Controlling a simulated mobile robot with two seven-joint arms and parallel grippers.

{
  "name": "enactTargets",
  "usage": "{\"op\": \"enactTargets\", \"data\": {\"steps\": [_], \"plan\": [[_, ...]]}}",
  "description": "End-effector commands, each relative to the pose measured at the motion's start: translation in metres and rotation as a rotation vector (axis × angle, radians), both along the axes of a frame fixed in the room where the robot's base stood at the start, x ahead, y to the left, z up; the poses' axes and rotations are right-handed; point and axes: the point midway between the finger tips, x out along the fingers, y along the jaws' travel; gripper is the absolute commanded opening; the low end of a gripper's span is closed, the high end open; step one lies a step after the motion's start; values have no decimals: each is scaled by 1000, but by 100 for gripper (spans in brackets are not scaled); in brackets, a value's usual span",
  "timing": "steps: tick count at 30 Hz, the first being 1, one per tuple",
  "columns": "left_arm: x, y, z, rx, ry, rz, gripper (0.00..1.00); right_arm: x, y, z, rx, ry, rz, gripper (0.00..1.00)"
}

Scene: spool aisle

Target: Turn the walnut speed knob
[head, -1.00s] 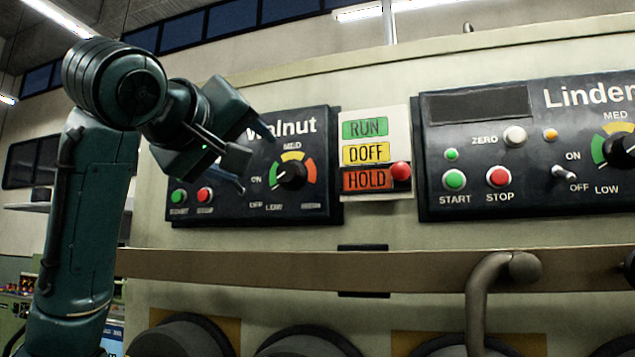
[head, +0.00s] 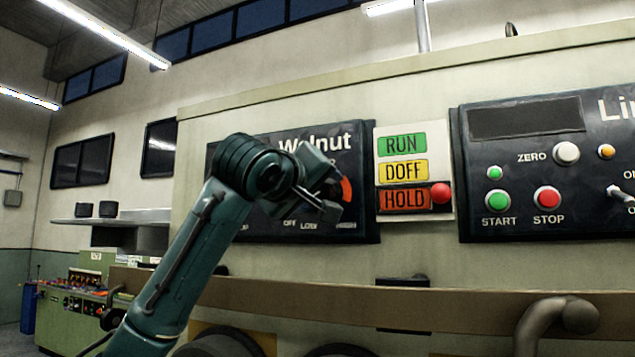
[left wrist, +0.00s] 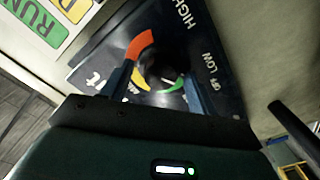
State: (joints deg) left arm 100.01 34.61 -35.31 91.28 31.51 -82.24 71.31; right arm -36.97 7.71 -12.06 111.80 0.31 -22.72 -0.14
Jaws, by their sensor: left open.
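The walnut speed knob (left wrist: 163,68) is a dark round knob on the black Walnut panel (left wrist: 215,68), ringed by red, yellow and green bands. In the left wrist view it lies between the two blue fingers of my left gripper (left wrist: 158,84), which is open. A pale mark shows on the knob's side facing the green band. I cannot tell whether the fingers touch it. In the head view my left gripper (head: 322,188) is in front of the Walnut panel (head: 352,222) and hides the knob. My right gripper is not in view.
A RUN/DOFF/HOLD sign (head: 402,215) with a red ball on HOLD is right of the Walnut panel. The Linden panel (head: 520,220) is further right. A brown rail (head: 460,306) runs below, with a bent grey pipe (head: 540,325) in front at right.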

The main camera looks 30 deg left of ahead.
Motion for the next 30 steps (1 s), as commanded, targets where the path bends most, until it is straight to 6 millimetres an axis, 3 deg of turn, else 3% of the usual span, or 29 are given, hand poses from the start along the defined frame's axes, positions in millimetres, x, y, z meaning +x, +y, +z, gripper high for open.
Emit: {"op": "enactTargets", "data": {"steps": [9, 25, 30], "plan": [[3, 1, 0, -1, -1, 1, 59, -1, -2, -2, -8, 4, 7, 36], [2, 0, 0, -1, 0, 0, 16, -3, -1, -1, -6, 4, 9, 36], [2, 0, 0, 5, 0, 0, 15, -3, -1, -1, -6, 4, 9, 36]]}}
